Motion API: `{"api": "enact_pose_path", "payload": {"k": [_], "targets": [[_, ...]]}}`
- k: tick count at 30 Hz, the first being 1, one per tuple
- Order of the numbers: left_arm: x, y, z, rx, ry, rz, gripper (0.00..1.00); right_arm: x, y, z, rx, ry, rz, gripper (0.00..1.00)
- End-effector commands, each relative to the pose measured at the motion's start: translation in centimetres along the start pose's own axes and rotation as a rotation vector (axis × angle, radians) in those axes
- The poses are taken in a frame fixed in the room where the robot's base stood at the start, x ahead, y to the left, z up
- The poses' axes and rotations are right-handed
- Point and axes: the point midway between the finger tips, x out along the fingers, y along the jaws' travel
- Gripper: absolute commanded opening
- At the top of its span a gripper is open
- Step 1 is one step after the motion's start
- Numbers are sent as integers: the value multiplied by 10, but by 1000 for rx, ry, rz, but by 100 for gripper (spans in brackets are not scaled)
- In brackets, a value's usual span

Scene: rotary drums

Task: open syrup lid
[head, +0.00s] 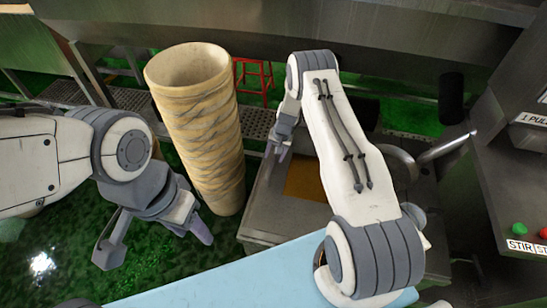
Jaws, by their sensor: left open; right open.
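A grey metal box (262,205) stands at the centre, with a square orange-brown patch (303,182) in its top, partly behind my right arm. I cannot tell which part is the syrup lid. A curved metal handle (400,153) shows right of my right arm. My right gripper (276,155) is open and empty, pointing down near the box's far left side, between the tall column and my forearm. My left gripper (155,245) is open and empty at the lower left, its fingers spread wide, left of the box and apart from it.
A tall, hollow, tan ridged column (205,130) stands between my grippers. A red stool (253,75) is behind it. A control panel with green and red buttons (519,229) is at the right, labelled STIR. A light blue surface (240,275) is in front. The floor is wet green.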

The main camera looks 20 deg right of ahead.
Motion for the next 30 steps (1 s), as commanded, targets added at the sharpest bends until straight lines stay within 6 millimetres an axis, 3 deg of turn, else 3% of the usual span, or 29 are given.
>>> {"api": "enact_pose_path", "payload": {"k": [6, 17, 21, 30], "targets": [[-5, 0, 0, 0, 0, 0, 50, 23, -1, 0, -2, 0, 0, 57], [-5, 0, 0, 0, 0, 0, 50, 28, -1, 0, -1, 1, 0, 57], [-5, 0, 0, 0, 0, 0, 50, 28, 0, 0, -1, 1, 0, 3], [-5, 0, 0, 0, 0, 0, 50, 27, 0, 0, -1, 1, 0, 0]]}}
